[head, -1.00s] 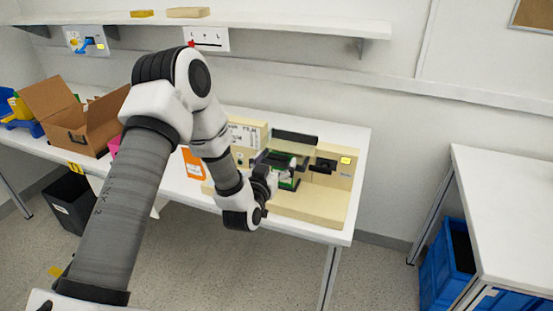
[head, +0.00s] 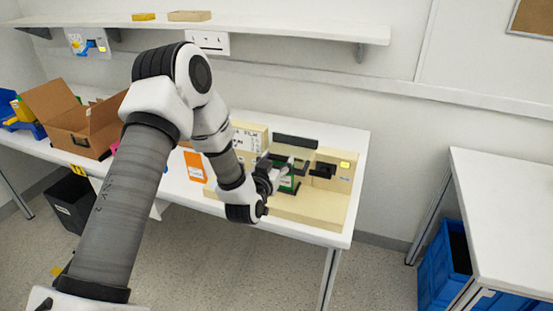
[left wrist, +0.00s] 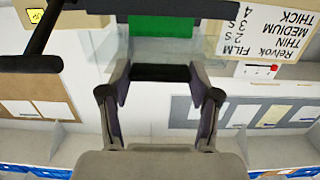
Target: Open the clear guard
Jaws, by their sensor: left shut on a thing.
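The beige sealing machine (head: 310,208) stands on the white bench, with a green part (head: 287,184) in its middle. The clear guard is hard to make out in the head view. In the left wrist view the clear guard (left wrist: 185,52) is a see-through pane in front of the green part, with a dark bar (left wrist: 160,72) along its near edge. My left gripper (head: 283,172), also in the left wrist view (left wrist: 160,80), has its fingers on either side of this bar and is shut on it. The gripper hides part of the guard. My right gripper is not in view.
A dark block (head: 295,141) stands at the machine's back. A printed panel (left wrist: 268,35) is beside the guard. An orange card (head: 194,166) and an open cardboard box (head: 80,125) lie to the left. A shelf (head: 260,30) runs above.

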